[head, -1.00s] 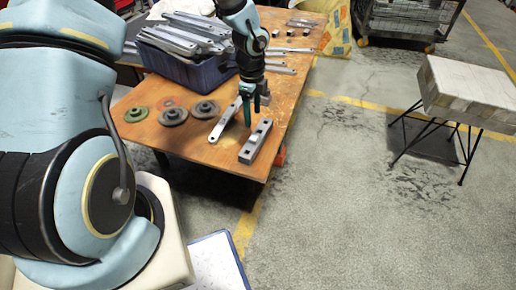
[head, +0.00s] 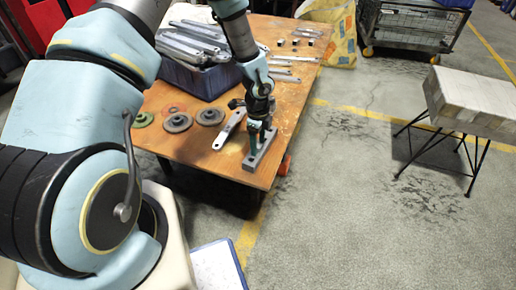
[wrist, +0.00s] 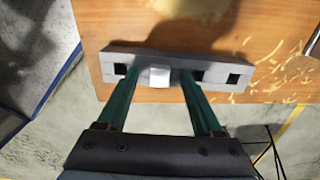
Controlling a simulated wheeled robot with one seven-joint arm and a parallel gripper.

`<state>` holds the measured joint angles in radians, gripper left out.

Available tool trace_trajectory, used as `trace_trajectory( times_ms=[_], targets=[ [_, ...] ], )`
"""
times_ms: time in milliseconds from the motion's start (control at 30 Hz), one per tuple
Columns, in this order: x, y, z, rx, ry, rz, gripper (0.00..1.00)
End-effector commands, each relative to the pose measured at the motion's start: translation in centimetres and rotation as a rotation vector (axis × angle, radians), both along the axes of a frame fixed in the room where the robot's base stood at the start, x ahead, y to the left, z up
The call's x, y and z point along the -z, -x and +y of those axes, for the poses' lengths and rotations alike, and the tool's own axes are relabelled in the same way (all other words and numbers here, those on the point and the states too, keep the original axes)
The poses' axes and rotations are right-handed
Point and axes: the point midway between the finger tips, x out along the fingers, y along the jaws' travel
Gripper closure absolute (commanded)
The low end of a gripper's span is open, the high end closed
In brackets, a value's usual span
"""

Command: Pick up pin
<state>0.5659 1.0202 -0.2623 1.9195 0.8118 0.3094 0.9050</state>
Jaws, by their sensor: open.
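The pin (wrist: 159,76) is a small pale block with a squarish top, upright in a grey metal bar (wrist: 218,62) with square holes. The bar also shows near the table's front right corner in the head view (head: 252,163). My gripper (wrist: 161,73) is open, with one teal finger to each side of the pin; I cannot tell whether either finger touches it. In the head view my gripper (head: 260,146) is low over the bar and hides the pin. The pin's lower part is out of sight.
A flat silver bracket (head: 229,130) lies just left of the bar. Round discs (head: 178,123) lie farther left. A blue crate (head: 205,80) full of brackets stands behind. More metal parts (head: 285,77) lie toward the back right. The table edge is close to the bar.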

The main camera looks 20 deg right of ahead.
Motion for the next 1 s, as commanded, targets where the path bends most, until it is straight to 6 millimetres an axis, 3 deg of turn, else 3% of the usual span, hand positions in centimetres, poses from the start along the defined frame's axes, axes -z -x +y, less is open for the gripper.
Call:
trace_trajectory(
  times_ms=[67,633,1000],
  targets=[
    [-0.02,0.01,0.01,0.0,0.0,0.0,0.34],
    [-0.04,0.01,0.03,0.0,-0.001,0.001,0.98],
    [-0.05,0.01,0.02,0.0,-0.001,0.001,1.0]
  ],
)
